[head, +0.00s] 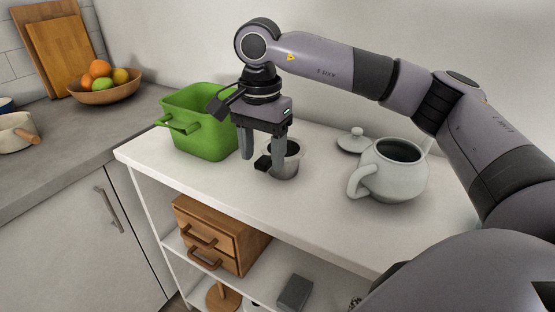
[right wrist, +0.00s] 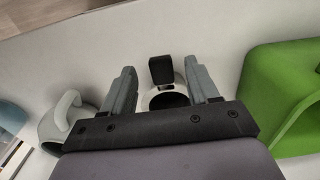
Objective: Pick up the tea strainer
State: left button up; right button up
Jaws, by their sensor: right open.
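The tea strainer (head: 286,162) is a small metal cup with a dark inside and a short black handle (head: 263,163). It stands upright on the white top shelf. In the right wrist view the black handle (right wrist: 161,70) and the round cup (right wrist: 168,99) lie between the two fingers. My right gripper (head: 263,162) is open above and around the strainer, pointing down; its fingers (right wrist: 163,84) are apart on either side of the handle. I cannot tell whether a finger touches it. The fingers hide part of the cup. My left gripper is not in view.
A green bin (head: 203,132) stands close on the left of the strainer. A pale teapot (head: 392,176) stands on the right, with its lid (head: 353,141) behind it. The white shelf top (head: 318,205) is clear in front. A wooden drawer box (head: 213,238) is below.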

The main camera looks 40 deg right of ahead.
notch_tip(320, 180, down, 4)
jog(key=shift+w+d+f, duration=0.1)
jog(key=shift+d, duration=0.05)
jog(key=c, duration=1)
jog(key=shift+c, duration=0.2)
jog(key=shift+r, duration=0.2)
notch_tip(320, 180, up, 13)
notch_tip(320, 180, up, 7)
jog(key=p, duration=0.3)
send_over(263, 161)
jog(key=shift+f, duration=0.15)
